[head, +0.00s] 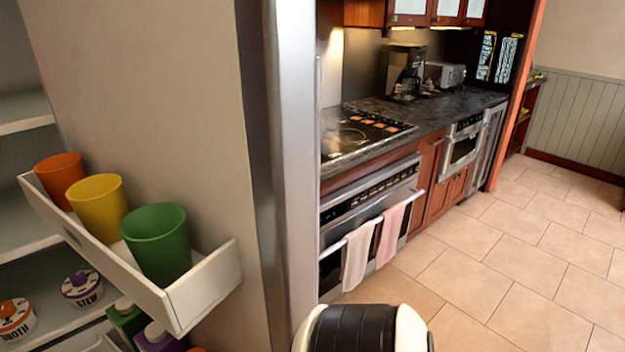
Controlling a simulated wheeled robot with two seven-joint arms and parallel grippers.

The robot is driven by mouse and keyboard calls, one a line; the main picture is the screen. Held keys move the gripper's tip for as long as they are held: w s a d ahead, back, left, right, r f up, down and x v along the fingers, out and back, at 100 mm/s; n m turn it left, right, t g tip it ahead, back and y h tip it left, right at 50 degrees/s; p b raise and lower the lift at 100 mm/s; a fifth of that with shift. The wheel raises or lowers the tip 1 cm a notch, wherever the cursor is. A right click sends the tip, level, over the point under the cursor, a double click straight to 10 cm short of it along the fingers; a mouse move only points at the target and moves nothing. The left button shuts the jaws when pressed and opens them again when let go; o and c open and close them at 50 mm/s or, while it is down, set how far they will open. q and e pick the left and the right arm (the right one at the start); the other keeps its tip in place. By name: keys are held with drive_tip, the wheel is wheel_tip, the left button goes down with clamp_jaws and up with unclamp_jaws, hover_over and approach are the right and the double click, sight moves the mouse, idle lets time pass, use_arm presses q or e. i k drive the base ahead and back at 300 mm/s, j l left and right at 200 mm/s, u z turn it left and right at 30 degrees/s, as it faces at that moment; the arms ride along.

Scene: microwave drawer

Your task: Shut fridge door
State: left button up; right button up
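The fridge door (150,70) stands open in the head view, with its pale inner face toward me and its steel edge (290,170) running down the middle. A white door bin (205,290) on it holds an orange cup (60,178), a yellow cup (98,207) and a green cup (157,243). Fridge shelves (25,122) show at the far left. A black and white part of my own arm shows at the bottom centre. Neither of my grippers is in view, and the door's outer face and handle are hidden.
Cans (83,289) and cartons stand low at left. Beyond the door are an oven (370,205) with two hanging towels, a cooktop (358,132) and a dark counter (440,105). The tiled floor (510,260) at right is clear.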

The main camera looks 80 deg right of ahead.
sight(212, 108)
drive_tip(key=k+l, duration=0.15)
drive_tip(key=l, duration=0.2)
drive_tip(key=k+l, duration=0.2)
drive_tip(key=l, duration=0.2)
drive_tip(key=k+l, duration=0.15)
drive_tip(key=l, duration=0.2)
drive_tip(key=k+l+z, duration=0.1)
drive_tip(key=l, duration=0.3)
drive_tip(key=k+l, duration=0.25)
drive_tip(key=l, duration=0.15)
drive_tip(key=k+l+u, duration=0.2)
drive_tip(key=l, duration=0.1)
